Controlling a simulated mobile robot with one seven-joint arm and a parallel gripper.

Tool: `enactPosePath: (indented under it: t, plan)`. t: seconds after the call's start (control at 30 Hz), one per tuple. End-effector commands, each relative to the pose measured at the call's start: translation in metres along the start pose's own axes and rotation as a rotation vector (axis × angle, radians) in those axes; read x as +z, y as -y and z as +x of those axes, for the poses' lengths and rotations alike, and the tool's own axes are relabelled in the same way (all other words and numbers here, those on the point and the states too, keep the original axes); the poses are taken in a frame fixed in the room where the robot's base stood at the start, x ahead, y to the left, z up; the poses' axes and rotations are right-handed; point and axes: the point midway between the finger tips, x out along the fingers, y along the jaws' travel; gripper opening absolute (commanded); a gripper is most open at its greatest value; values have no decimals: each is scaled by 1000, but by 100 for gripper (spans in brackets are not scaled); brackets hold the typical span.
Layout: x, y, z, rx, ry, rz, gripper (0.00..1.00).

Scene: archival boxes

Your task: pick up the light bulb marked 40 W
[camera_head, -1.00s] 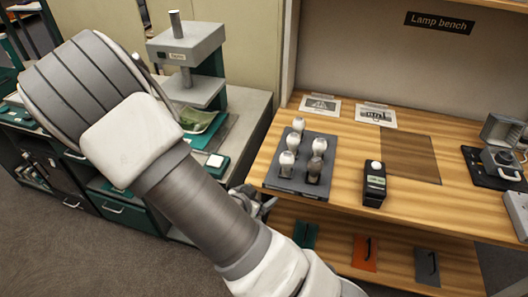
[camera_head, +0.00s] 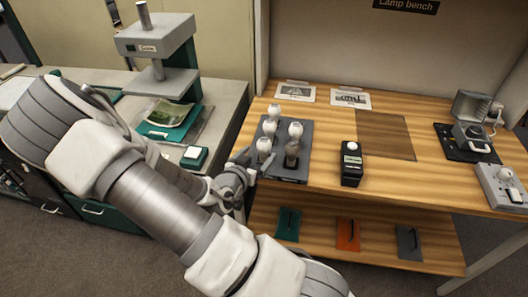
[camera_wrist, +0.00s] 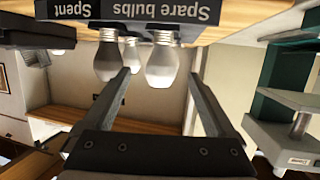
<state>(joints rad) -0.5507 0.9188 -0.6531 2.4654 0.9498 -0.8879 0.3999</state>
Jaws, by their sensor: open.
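Several bulbs stand upright in a dark grey tray (camera_head: 303,172) on the wooden bench. In the head view they include a white rear bulb (camera_head: 273,111), a right white bulb (camera_head: 295,130), a front-left bulb (camera_head: 264,146) and a darker front-right bulb (camera_head: 292,151). No 40 W marking is readable. My gripper (camera_head: 246,164) is at the tray's left edge. In the upside-down wrist view my gripper (camera_wrist: 159,76) is open and empty. A pale bulb (camera_wrist: 162,64) and a greyer bulb (camera_wrist: 108,60) appear between or near its fingers, with another behind; contact cannot be told.
The tray edge reads "Spare bulbs" (camera_wrist: 157,12) and "Spent" (camera_wrist: 70,9). A black device (camera_head: 351,165) stands right of the tray. Beyond it are a brown mat (camera_head: 385,135) and a grey apparatus (camera_head: 472,133). A press (camera_head: 155,40) stands on the left counter.

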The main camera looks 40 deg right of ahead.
Motion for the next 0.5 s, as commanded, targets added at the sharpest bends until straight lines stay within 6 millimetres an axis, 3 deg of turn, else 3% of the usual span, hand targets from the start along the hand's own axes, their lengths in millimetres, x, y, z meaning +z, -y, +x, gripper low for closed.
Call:
enactPosePath:
  t: [0.1, 0.37, 0.5]
  plan:
    - [0, 0, 20, 2, 0, 1, 91]
    - [-2, 0, 39, 1, 1, 2, 91]
    - [-8, 1, 60, 1, 0, 1, 91]
